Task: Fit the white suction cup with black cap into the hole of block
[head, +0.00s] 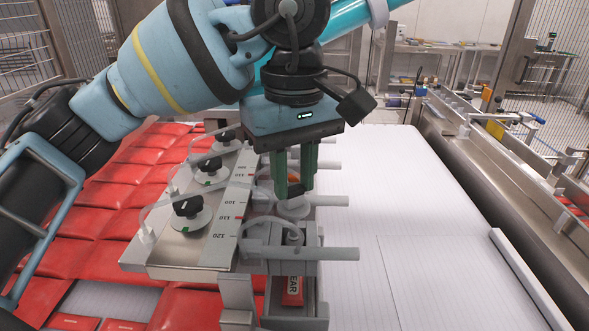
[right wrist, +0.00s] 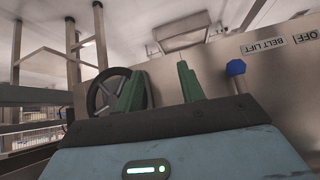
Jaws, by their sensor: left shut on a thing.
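My left gripper (head: 296,190) points straight down in the head view, with its green fingers shut on a black cap. Below the fingertips shows the white suction cup (head: 293,208) under that cap. It is right over the row of grey blocks (head: 290,252); whether it touches or sits in a hole is hidden. More white suction cups with black caps stand on the metal plate to the left: a near one (head: 188,212), a middle one (head: 211,168) and a far one (head: 226,138). My right gripper (right wrist: 160,88) shows in the right wrist view with fingers apart and nothing between them.
A ruler strip (head: 230,215) runs along the metal plate (head: 165,255). Grey rods (head: 335,254) stick out to the right of the blocks. Red packs (head: 110,215) lie at left; the white surface (head: 400,200) at right is mostly clear. A blue knob (right wrist: 236,68) is near my right gripper.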

